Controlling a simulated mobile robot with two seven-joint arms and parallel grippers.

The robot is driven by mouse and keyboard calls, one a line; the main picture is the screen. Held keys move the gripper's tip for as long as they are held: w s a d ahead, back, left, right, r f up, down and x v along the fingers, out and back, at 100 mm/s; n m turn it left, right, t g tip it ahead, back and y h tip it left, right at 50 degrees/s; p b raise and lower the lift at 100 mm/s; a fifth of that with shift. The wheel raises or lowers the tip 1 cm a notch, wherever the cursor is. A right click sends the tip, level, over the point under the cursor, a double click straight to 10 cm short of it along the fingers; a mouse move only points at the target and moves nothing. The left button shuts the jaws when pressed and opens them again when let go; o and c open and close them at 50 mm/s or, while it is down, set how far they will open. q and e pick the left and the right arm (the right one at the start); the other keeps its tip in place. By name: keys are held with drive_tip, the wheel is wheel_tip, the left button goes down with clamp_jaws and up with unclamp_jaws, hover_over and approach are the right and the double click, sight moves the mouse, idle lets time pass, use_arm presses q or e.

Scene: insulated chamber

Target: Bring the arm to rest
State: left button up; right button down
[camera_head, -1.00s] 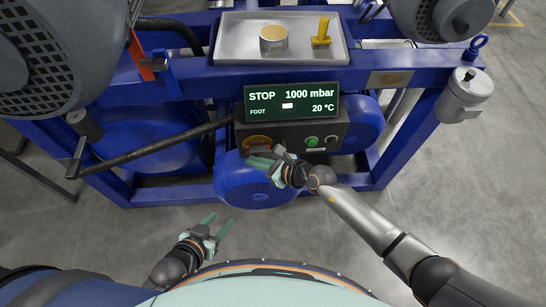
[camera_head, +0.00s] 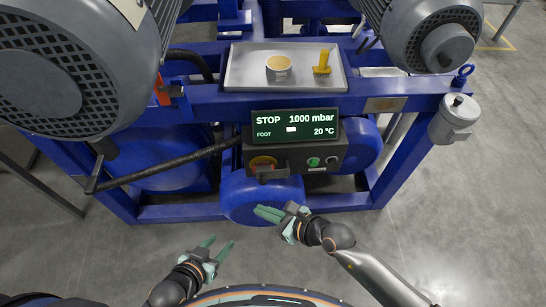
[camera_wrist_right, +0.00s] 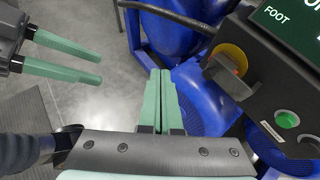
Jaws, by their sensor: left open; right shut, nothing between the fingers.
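My right gripper (camera_head: 270,214) is shut and empty, in front of the blue motor (camera_head: 245,195) and below the control box (camera_head: 325,158). In the right wrist view its two green fingers (camera_wrist_right: 161,100) lie together with nothing between them. My left gripper (camera_head: 220,246) is open and empty, low in the head view, over the floor. Its spread fingers also show at the left of the right wrist view (camera_wrist_right: 98,68). Both grippers are apart from the machine.
The control box has a yellow-ringed switch (camera_head: 262,163), a green button (camera_head: 313,162) and a display (camera_head: 295,126) reading STOP, 1000 mbar, 20 °C. A metal tray (camera_head: 243,70) above holds a round container (camera_head: 279,68) and a yellow tool (camera_head: 323,62). Grey floor (camera_head: 440,230) is clear at right.

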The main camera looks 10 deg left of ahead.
drive_tip(key=w+d+r+m+t+h, duration=0.1)
drive_tip(key=d+r+m+t, duration=0.25)
drive_tip(key=m, duration=0.85)
drive_tip(key=w+d+r+m+t, duration=0.1)
drive_tip(key=d+r+m+t, duration=0.3)
drive_tip(key=m, duration=0.7)
drive_tip(key=s+d+f+m+g+h, duration=0.1)
drive_tip(key=s+d+f+m+h, duration=0.1)
drive_tip(key=m, duration=0.5)
drive_tip(key=s+d+f+m+g+h, duration=0.1)
drive_tip(key=s+d+f+m+h, duration=0.2)
drive_tip(key=s+d+f+m, duration=0.2)
drive_tip(key=s+d+f+m+g+h, duration=0.2)
drive_tip(key=d+f+m, duration=0.3)
drive_tip(key=d+m, duration=0.3)
drive_tip(key=s+m, duration=0.1)
drive_tip(key=m, duration=0.2)
drive_tip(key=shift+s+d+f, duration=0.2)
drive_tip(key=shift+s, duration=0.15)
drive_tip(key=c, duration=1.5)
unclamp_jaws()
